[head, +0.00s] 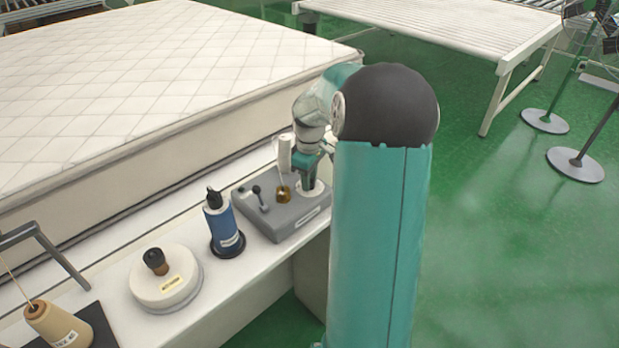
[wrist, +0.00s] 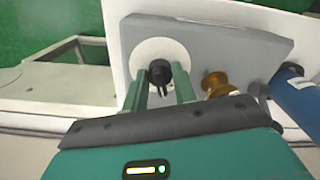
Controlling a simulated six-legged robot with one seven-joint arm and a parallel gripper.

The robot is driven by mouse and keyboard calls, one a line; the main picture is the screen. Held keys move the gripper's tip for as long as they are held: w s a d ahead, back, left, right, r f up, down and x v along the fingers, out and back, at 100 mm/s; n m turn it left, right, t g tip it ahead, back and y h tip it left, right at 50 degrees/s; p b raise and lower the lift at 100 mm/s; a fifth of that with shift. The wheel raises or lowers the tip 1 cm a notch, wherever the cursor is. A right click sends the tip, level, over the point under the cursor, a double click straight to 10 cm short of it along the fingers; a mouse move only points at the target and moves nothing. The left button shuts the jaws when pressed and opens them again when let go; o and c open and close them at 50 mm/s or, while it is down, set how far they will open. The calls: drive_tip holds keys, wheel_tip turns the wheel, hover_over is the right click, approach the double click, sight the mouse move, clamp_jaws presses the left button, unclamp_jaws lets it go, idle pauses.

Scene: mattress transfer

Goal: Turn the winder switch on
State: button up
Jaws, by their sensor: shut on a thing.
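The winder is a grey box (head: 290,222) on the white bench, and its grey top (wrist: 225,45) also shows in the wrist view. It carries a small black-knobbed lever (head: 257,191), a brass piece (head: 284,193) and a white round disc (head: 317,188). In the wrist view a black knob (wrist: 159,72) stands on the white disc (wrist: 148,50). My gripper (wrist: 160,84) has its two green fingers on either side of that knob and is shut on it. In the head view my gripper (head: 310,176) is over the disc, and the knob is hidden.
A blue bottle-like cylinder (head: 221,225), a round white device (head: 168,283) and a thread cone (head: 60,325) stand left of the winder. A mattress (head: 140,80) lies behind the bench. The green floor (head: 520,240) at right is clear near me.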

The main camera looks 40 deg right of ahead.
drive_tip(key=m, duration=0.6)
drive_tip(key=shift+r, duration=0.1)
drive_tip(key=m, duration=0.6)
drive_tip(key=shift+m, duration=0.3)
idle(0.3)
drive_tip(key=o, duration=1)
wheel_tip(320, 180, up, 14)
